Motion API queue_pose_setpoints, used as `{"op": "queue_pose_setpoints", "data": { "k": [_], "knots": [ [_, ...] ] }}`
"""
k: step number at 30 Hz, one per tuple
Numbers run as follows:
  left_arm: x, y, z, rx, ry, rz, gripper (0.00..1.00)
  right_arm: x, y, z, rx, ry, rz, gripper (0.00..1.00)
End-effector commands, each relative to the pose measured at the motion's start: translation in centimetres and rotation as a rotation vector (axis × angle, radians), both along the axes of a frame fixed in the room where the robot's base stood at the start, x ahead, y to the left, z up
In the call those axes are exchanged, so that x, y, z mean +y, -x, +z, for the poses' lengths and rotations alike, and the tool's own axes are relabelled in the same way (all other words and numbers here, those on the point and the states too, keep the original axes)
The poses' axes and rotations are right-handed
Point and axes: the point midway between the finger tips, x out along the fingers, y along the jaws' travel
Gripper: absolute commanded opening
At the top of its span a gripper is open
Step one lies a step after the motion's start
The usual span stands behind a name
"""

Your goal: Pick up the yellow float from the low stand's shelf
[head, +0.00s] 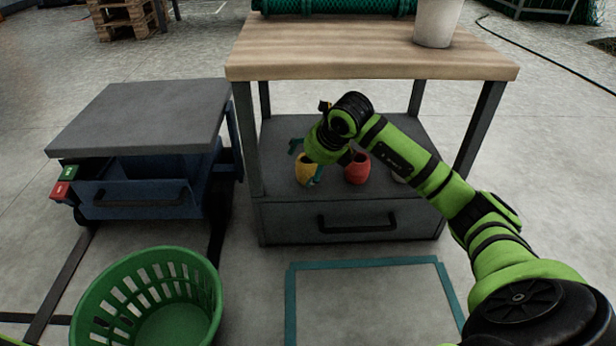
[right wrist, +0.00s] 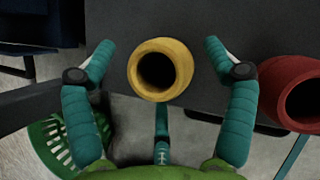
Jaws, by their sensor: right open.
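The yellow float (head: 304,174) stands on the shelf (head: 275,135) of the low stand, partly hidden by my right gripper. In the right wrist view, the yellow float (right wrist: 142,60) shows its round dark opening and lies between the two teal fingers. My right gripper (right wrist: 160,46) is open, with one finger on each side of the float and visible gaps between. In the head view the right gripper (head: 306,160) is at the float, mostly hidden by its own wrist. My left gripper is not in view.
A red float (head: 358,170) stands just right of the yellow one; it also shows in the right wrist view (right wrist: 275,85). A pale object sits partly behind my arm. The wooden top (head: 350,60) overhangs the shelf. A green basket (head: 150,262) and grey-topped cart (head: 140,115) stand left.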

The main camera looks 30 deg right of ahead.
Motion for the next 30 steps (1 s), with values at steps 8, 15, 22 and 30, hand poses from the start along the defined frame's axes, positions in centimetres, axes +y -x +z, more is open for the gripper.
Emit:
{"op": "queue_pose_setpoints", "data": {
  "k": [8,15,22,30],
  "knots": [
    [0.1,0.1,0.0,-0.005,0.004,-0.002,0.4,0.0,-0.1,0.0,0.0,0.001,-0.001,0.77],
    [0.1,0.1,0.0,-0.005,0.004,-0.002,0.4,0.0,-0.1,-0.1,0.001,0.0,0.0,0.29],
    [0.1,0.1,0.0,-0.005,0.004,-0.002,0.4,0.0,0.0,-0.1,0.002,0.0,0.0,0.29],
    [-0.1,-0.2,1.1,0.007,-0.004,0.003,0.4,0.0,-0.1,1.0,0.002,0.001,-0.001,0.29]
  ]
}}
